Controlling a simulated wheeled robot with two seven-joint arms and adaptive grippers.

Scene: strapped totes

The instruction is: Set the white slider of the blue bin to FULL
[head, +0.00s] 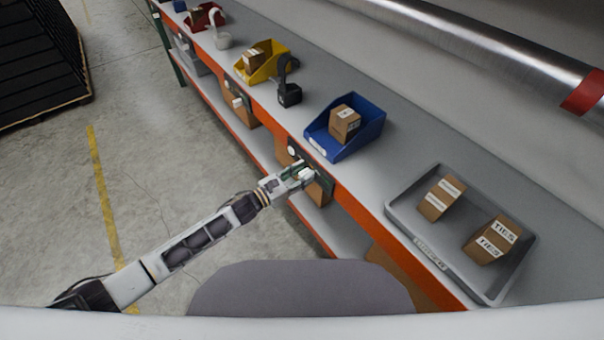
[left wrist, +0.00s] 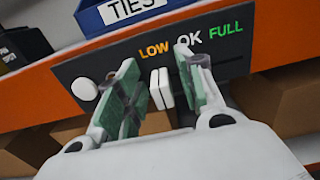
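The blue bin (head: 368,142) stands on the shelf with a small carton in it. In the left wrist view its front (left wrist: 125,17) carries the label TIES. Below it is a dark panel (left wrist: 72,70) marked LOW, OK and FULL. The white slider (left wrist: 160,89) shows as a pale block below the gap between LOW and OK; it also shows in the head view (head: 307,174). My left gripper (left wrist: 163,82) is at the panel, its fingers open on either side of the slider. Contact cannot be told. My right gripper is not in view.
A round white knob (left wrist: 84,89) sits on the panel left of the slider. A grey tray (head: 398,219) with two cartons stands nearer on the shelf. A black device (head: 289,95) and a yellow bin (head: 283,70) stand farther along.

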